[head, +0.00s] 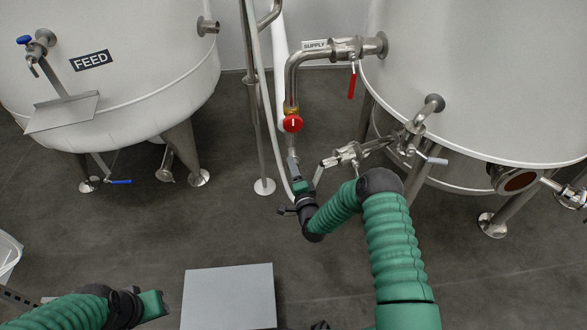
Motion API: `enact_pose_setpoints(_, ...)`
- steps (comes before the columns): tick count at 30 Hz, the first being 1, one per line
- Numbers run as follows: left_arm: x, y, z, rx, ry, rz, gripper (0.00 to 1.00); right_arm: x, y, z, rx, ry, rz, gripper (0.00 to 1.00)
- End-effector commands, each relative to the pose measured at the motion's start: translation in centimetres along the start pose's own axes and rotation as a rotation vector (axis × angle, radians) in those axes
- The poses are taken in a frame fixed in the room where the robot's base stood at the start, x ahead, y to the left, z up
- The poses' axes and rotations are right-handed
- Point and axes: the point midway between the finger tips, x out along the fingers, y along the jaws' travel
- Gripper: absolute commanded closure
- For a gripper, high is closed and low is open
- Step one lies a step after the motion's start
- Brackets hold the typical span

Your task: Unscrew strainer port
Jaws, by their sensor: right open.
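A red round cap or knob with a white mark (292,122) sits on the steel supply pipe (290,80), just below a brass-coloured ring. I cannot tell for sure whether it is the strainer port. My right gripper (292,163) is open, small in the head view, and just below the red part beside the lower pipe. I cannot tell whether it touches anything. My left arm ends at the bottom left with a green wrist (150,304), far from the pipe. Its fingers do not show clearly.
A white tank (440,70) stands at right, with a steel valve assembly (350,155) close to my right arm. A red-handled valve (351,82) is on the supply line. The FEED tank (130,60) stands at left. A grey box (229,298) is at the bottom. Floor between is clear.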

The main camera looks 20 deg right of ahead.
Motion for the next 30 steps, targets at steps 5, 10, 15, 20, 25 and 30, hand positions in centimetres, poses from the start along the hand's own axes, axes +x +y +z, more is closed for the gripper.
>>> enact_pose_setpoints(5,1.6,0.0,0.3,0.0,0.0,0.0,0.64,0.0,0.6,-0.1,0.187,0.003,-0.032,0.5)
enact_pose_setpoints(10,2.9,0.0,0.7,0.0,0.0,0.0,0.64,0.0,0.2,-0.1,0.434,0.002,-0.078,0.5)
enact_pose_setpoints(15,3.8,0.0,0.9,0.0,0.0,0.0,0.64,0.0,0.3,-0.1,0.561,0.002,-0.101,0.5)
enact_pose_setpoints(20,5.6,0.0,1.3,0.0,0.0,0.0,0.64,0.0,0.4,-0.1,0.817,0.003,-0.149,0.5)
enact_pose_setpoints(25,5.7,0.0,1.3,0.0,0.0,0.0,0.64,0.0,-0.3,-0.1,0.912,0.0,-0.166,0.5)
enact_pose_setpoints(30,5.6,0.0,1.3,0.0,0.0,0.0,0.64,0.0,-0.4,-0.1,0.909,0.0,-0.165,0.55)
